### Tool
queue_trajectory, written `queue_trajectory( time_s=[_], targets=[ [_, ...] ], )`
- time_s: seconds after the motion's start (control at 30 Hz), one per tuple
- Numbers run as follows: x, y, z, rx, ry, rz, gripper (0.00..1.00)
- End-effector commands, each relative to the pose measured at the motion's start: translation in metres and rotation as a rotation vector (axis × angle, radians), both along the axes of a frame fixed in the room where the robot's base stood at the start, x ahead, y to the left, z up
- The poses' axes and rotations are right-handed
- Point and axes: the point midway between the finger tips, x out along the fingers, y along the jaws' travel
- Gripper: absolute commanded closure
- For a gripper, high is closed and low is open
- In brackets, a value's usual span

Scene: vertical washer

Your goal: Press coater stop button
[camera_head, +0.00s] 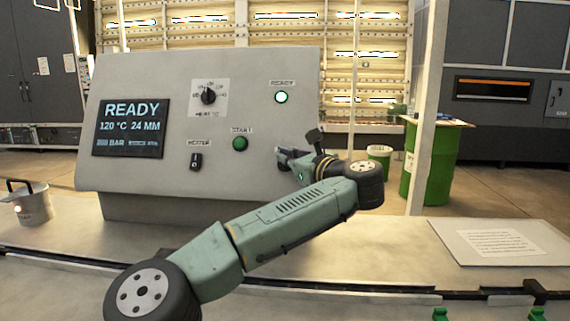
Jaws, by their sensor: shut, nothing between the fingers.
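A grey sloped control panel (130,192) stands on the bench at the left and centre. It carries a green START button (240,144), a black HEATER switch (196,161), a rotary dial (208,97) and a lit green READY lamp (281,97). A screen (131,128) reads READY, 120 °C, 24 MM. My gripper (284,160) is shut and empty at the lower right of the panel, right of the START button. No stop button is clearly visible; my gripper and arm cover that part of the panel. I cannot tell whether the gripper touches anything.
A metal pot (33,207) stands at the left of the bench. A white sheet with text (497,242) lies at the right. A dark rail (400,293) runs along the front. A green barrel (426,170) stands behind. The bench between panel and sheet is clear.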

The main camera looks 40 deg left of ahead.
Motion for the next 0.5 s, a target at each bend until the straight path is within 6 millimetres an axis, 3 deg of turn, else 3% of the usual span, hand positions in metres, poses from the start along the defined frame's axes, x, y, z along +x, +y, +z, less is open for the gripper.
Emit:
queue_trajectory(
  time_s=[0.5],
  targets=[
    [-0.013,-0.008,0.007,-0.001,0.0,0.0,1.0]
  ],
)
